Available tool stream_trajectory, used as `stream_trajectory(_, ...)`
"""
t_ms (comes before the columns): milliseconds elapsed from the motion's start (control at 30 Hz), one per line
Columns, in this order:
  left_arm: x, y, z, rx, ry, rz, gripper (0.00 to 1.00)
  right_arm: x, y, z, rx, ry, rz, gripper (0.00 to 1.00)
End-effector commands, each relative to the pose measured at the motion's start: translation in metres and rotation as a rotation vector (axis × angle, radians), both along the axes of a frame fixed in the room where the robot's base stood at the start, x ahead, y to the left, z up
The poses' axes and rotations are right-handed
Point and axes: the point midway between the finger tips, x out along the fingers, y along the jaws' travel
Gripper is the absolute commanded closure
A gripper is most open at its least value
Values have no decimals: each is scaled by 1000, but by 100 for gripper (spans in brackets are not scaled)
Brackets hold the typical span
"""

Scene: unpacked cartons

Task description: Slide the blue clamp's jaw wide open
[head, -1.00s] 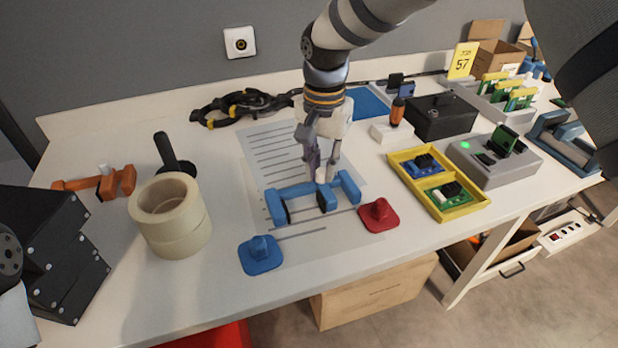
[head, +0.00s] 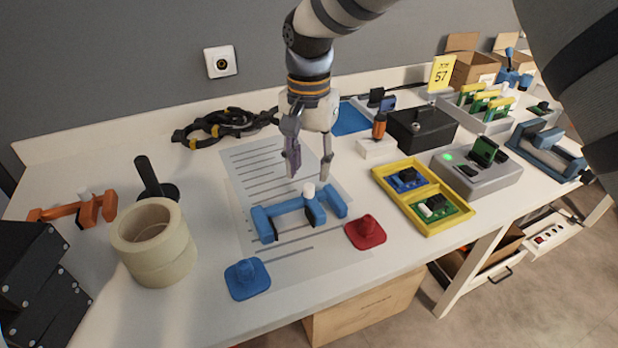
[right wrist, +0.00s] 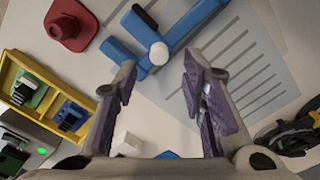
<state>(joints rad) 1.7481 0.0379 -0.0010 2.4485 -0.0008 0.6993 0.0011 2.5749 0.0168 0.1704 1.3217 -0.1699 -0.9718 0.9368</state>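The blue clamp (head: 286,208) lies on the printed sheet in the head view. Its sliding jaw, with a white knob (head: 309,190) on top, stands apart from the fixed jaw (head: 264,225) at the left end, nearer the bar's right end. A clear gap separates the jaws. My right gripper (head: 308,174) is open and empty above the clamp, its fingers apart and clear of the knob. In the right wrist view the knob (right wrist: 158,53) shows beyond and between the spread fingertips (right wrist: 160,80). My left gripper is not in view.
A blue stand (head: 247,279) and a red stand (head: 365,232) sit in front of the clamp. Tape rolls (head: 153,242) and an orange clamp (head: 75,210) are to the left. A yellow tray (head: 423,196) is to the right. The sheet (head: 250,158) behind the clamp is bare.

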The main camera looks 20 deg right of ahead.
Motion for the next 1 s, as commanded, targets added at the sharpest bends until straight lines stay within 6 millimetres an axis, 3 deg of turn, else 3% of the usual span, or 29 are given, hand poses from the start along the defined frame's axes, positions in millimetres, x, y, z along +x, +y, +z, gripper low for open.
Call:
stream_trajectory(33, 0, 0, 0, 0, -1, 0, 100, 1, 0, 16, 0, -6, 1, 62)
stream_trajectory(200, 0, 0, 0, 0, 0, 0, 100, 0, 0, 57, -1, -2, 0, 62)
stream_trajectory(367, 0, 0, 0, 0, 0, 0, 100, 0, 0, 76, 0, 1, 1, 62)
stream_trajectory(867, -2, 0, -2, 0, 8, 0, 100, -2, 1, 80, 3, 3, 4, 62)
stream_trajectory(1000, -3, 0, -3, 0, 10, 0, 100, -3, 1, 61, 0, 6, 4, 62)
